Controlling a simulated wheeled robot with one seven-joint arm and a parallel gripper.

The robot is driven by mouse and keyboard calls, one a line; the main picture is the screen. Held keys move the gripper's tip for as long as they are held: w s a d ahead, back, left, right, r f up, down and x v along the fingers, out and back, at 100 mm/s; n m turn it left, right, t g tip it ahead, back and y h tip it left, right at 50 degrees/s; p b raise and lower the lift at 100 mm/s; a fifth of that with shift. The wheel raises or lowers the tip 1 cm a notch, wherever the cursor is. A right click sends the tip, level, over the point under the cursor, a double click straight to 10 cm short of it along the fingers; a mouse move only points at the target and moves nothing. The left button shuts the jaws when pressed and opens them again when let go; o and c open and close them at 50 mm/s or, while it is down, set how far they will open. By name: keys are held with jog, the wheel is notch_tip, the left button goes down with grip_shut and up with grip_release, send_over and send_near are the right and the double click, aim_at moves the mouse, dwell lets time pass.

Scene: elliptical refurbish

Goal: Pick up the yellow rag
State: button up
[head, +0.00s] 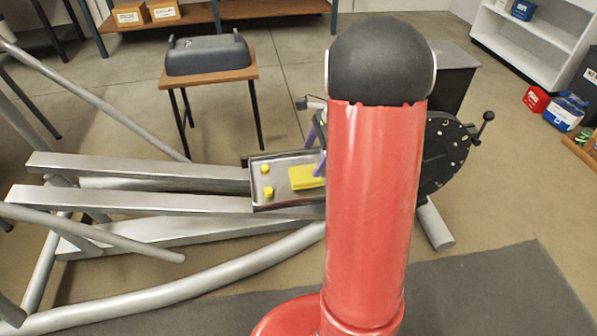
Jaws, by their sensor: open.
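The yellow rag (306,177) lies in a shallow metal tray (285,205) in the middle of the head view, in the tray's right part. My red arm stands in front and hides the tray's right end, and perhaps part of the rag. Two purple pieces that look like the fingers of my gripper (316,149) show at the left edge of the arm. They are apart, and the nearer one overlaps the rag's right end in the picture. I cannot tell whether it touches the rag. The rest of the gripper is hidden.
Two small yellow pieces (267,180) sit in the tray, left of the rag. Long metal rails (140,200) of the elliptical machine run left from it. A black crank disc (446,150) is at right. A small table (212,79) with a grey cover stands behind.

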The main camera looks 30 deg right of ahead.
aim_at(307, 172)
jog(key=x, duration=0.6)
jog(key=shift+d+f, duration=0.25)
jog(key=shift+d, duration=0.05)
jog(key=shift+c, duration=0.5)
jog(key=c, duration=1)
